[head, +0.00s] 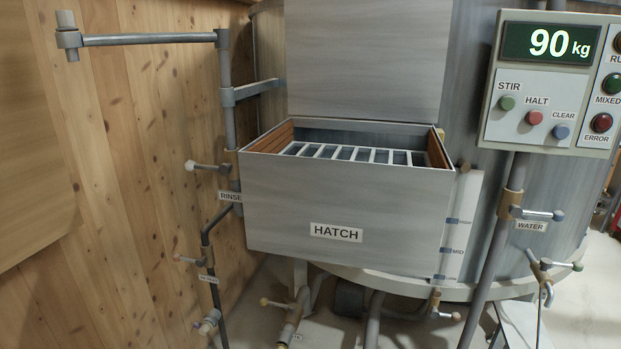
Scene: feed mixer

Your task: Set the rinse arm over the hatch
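The rinse arm (150,39) is a grey horizontal pipe at the upper left. It reaches left from the top of an upright pipe (226,110), along the wooden wall and away from the hatch. A short nozzle (68,37) sits at its free left end. The hatch (290,205) is a grey metal box on the mixer's front, labelled HATCH. Its lid (365,60) stands upright behind it, and a white grate (355,153) lies across the opening. Nothing is over the opening. Neither of my grippers is in view.
A RINSE valve lever (205,166) is on the upright pipe left of the hatch. A control panel (545,85) reading 90 kg stands at the right, above a WATER valve (535,213). Several more valves and pipes are below the hatch. The wooden wall (110,170) closes off the left.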

